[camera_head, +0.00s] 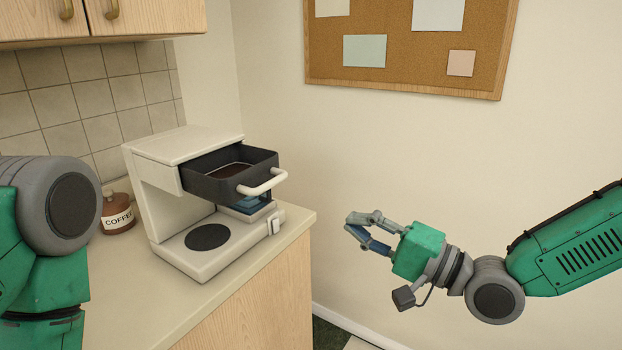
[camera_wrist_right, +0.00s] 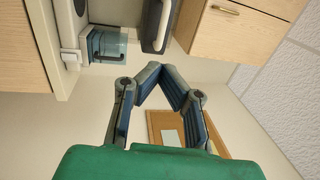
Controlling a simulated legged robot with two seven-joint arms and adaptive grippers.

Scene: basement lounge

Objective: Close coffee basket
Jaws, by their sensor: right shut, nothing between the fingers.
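The white coffee maker (camera_head: 150,205) stands on the counter. Its dark coffee basket (camera_head: 215,185) is pulled out at the front, with dark contents inside and a white handle (camera_head: 262,183). The basket (camera_wrist_right: 150,45) and its handle (camera_wrist_right: 163,25) also show at the top of the right wrist view. My right gripper (camera_head: 350,225) is shut and empty, in the air to the right of the handle and a little lower, apart from it. Its fingertips (camera_wrist_right: 155,72) meet in the right wrist view. My left arm shows at the left edge of the head view; its gripper is out of view.
A blue see-through part (camera_head: 248,204) sits below the basket. A brown coffee jar (camera_head: 118,216) stands left of the machine on the counter (camera_head: 150,300). Cabinets (camera_head: 130,18) hang above. A corkboard (camera_head: 405,45) is on the wall. The space between gripper and handle is clear.

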